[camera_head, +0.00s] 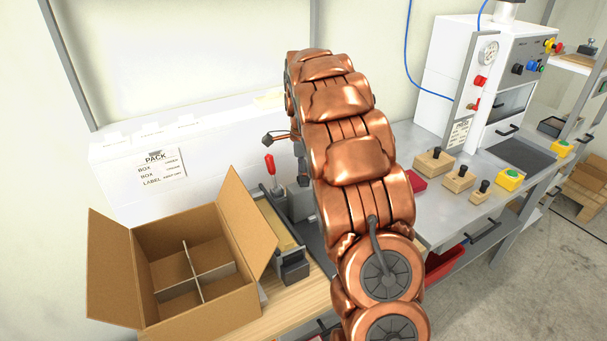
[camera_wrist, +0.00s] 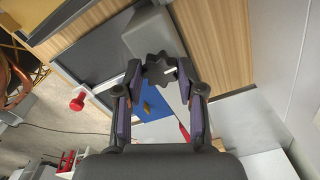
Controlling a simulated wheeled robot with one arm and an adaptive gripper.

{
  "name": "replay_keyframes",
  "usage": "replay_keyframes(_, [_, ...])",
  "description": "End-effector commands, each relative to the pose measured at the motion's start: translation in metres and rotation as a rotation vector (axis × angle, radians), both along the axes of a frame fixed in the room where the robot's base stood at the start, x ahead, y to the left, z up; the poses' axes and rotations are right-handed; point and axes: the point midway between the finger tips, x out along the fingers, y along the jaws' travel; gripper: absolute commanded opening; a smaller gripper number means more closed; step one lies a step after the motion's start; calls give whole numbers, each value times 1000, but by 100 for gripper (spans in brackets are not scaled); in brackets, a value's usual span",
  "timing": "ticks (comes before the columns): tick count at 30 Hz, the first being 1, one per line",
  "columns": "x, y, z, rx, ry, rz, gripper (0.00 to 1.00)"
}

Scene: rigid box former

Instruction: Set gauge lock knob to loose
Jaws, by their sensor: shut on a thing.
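The gauge lock knob (camera_wrist: 157,68) is a dark, star-shaped knob beside a grey block (camera_wrist: 152,42) in the wrist view. A short pale mark shows at its right side. My gripper (camera_wrist: 160,74) has one fingertip on each side of the knob and is shut on it. I cannot read a loose or tight marking. In the head view my copper arm covers the middle of the bench, and the knob cannot be made out there.
An open cardboard box (camera_head: 112,262) with dividers stands on the bench at left. A red-handled lever (camera_head: 270,164) rises near my arm. Wooden blocks with black knobs (camera_head: 458,180) and a white machine (camera_head: 452,70) with a gauge are at right. A blue patch (camera_wrist: 155,108) lies beyond the knob.

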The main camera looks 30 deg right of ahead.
Motion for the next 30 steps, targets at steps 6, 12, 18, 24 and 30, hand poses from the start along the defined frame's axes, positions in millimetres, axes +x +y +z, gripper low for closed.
replay_keyframes(6, [0, 1, -3, 0, 0, 90, 4])
replay_keyframes(12, [2, 0, -3, -2, -5, 245, 4])
replay_keyframes(18, [1, 1, -4, 0, -1, 434, 4])
replay_keyframes(24, [1, 0, -3, -2, -2, 625, 4])
replay_keyframes(30, [1, 0, -2, -1, -2, 814, 4])
